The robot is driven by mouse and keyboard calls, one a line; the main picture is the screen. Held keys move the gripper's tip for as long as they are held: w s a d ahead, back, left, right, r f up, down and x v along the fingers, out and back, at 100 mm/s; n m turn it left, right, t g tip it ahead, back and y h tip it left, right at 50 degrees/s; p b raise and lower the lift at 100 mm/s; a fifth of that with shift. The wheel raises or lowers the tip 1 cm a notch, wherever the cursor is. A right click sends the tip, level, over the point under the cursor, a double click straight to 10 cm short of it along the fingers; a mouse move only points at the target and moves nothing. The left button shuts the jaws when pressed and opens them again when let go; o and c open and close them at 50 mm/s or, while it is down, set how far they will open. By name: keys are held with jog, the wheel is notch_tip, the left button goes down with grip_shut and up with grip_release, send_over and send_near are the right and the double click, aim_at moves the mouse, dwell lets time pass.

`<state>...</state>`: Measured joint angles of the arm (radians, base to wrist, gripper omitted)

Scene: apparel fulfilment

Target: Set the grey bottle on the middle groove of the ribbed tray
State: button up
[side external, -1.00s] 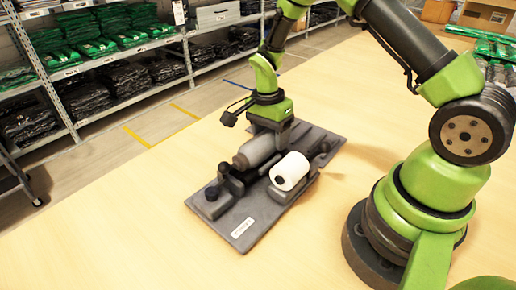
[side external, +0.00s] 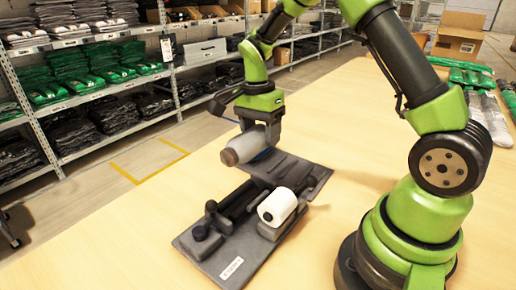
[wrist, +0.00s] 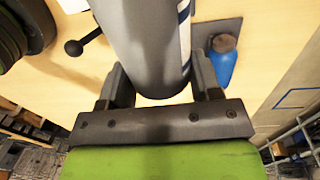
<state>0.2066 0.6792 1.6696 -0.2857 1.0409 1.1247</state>
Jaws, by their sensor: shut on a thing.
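My gripper (side external: 266,130) is shut around the grey bottle (side external: 250,146), which lies roughly level in the air above the far left side of the ribbed tray (side external: 313,172). The bottle's brownish end points left. In the wrist view the grey bottle (wrist: 145,45) fills the space between my fingers (wrist: 155,90) and shows a white and blue band. The tray holds a white bottle (side external: 278,207) lying on its near right side. Dark grooves and supports show left of it. The middle groove is partly hidden by these shapes.
A blue bottle (wrist: 222,65) with a brown cap lies beside the grey bottle in the wrist view; only a bit of blue shows below the grey bottle in the side view. A dark knob (side external: 200,233) stands on the tray's near left.

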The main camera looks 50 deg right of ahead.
jog(key=d+f+t, duration=0.1)
jog(key=d+f, duration=0.2)
jog(key=d, duration=0.5)
jog(key=d+f+t, duration=0.1)
jog(key=d+f, duration=0.1)
jog(key=d, duration=0.6)
jog(key=shift+d+f, duration=0.15)
jog(key=shift+f, duration=1.6)
jog(key=shift+d+f, duration=0.1)
jog(key=shift+f, duration=1.65)
jog(key=o, duration=1.1)
